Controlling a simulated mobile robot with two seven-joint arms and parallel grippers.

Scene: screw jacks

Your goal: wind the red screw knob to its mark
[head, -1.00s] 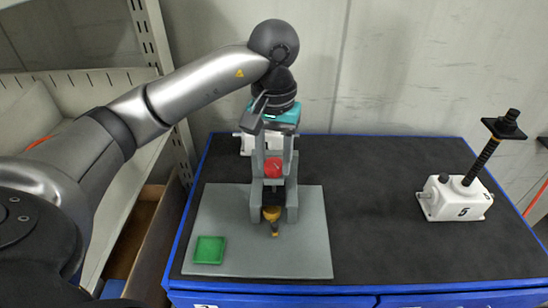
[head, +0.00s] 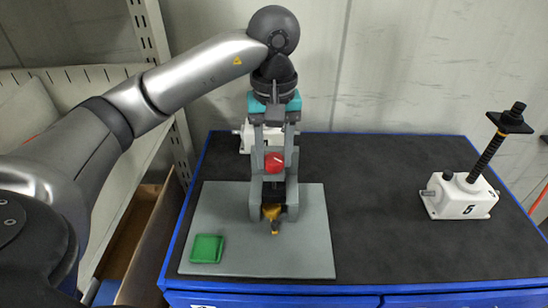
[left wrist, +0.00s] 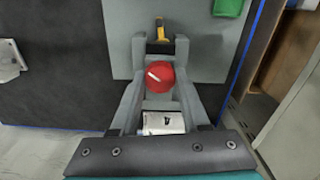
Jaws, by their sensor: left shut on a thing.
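The red screw knob (head: 274,163), with a pale line across its face, sits between the fingers of my left gripper (head: 273,200). It shows from above in the left wrist view (left wrist: 160,76), with a grey finger close on each side. My left gripper points down over the grey plate (head: 220,262) and is shut on the red knob. A black and yellow piece (head: 271,212) shows between the fingertips, also in the left wrist view (left wrist: 160,45). The lower part of the knob's support is mostly hidden by the fingers. My right gripper is not in view.
A green square tray (head: 207,249) lies at the plate's front left. A white jack (head: 462,198) with a black screw and top plate stands at right. Another white block (head: 246,138) is partly hidden behind my gripper. The dark worktop (head: 370,210) between is clear.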

